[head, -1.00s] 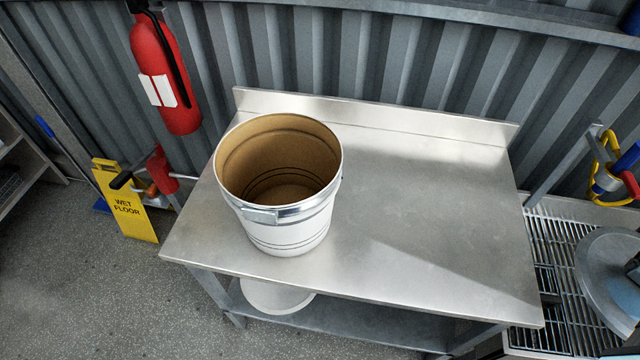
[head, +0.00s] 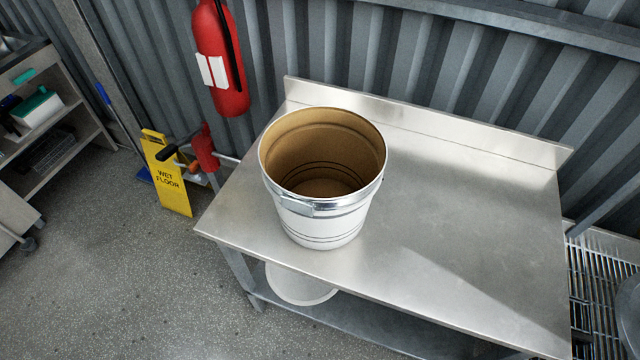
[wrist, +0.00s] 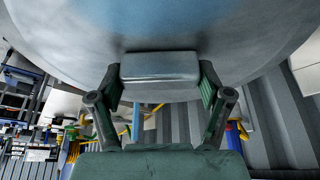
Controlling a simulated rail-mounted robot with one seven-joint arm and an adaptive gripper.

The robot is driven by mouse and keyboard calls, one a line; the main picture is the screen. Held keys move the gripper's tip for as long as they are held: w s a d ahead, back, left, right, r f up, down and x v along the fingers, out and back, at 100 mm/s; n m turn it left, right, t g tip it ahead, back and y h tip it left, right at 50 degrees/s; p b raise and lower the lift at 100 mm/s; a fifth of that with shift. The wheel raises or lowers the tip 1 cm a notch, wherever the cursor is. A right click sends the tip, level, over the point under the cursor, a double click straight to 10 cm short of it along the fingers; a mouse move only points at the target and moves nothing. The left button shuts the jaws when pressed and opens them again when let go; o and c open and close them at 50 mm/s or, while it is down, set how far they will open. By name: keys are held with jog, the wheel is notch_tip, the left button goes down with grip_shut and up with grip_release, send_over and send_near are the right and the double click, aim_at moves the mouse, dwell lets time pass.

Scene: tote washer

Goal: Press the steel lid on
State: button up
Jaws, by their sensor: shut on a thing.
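The open drum (head: 325,225), white outside and brown inside with a metal rim band, stands upright on the steel table in the head view. Its mouth is uncovered. In the wrist view my gripper (wrist: 160,84) is shut on the block-shaped handle (wrist: 160,66) of the steel lid (wrist: 235,45), a large grey disc filling the top of the picture. A grey rounded edge at the far right of the head view, apart from the drum, looks like the lid (head: 629,305). My gripper is out of the head view.
The steel table (head: 470,220) is bare right of the drum and has a raised back edge. A pale round thing (head: 300,284) lies on its lower shelf. A fire extinguisher (head: 222,60) and yellow wet floor sign (head: 168,175) are at left. A metal grating (head: 595,285) is at right.

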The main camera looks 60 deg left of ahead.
jog(key=shift+r+p, duration=1.5)
jog(key=shift+r, duration=0.45)
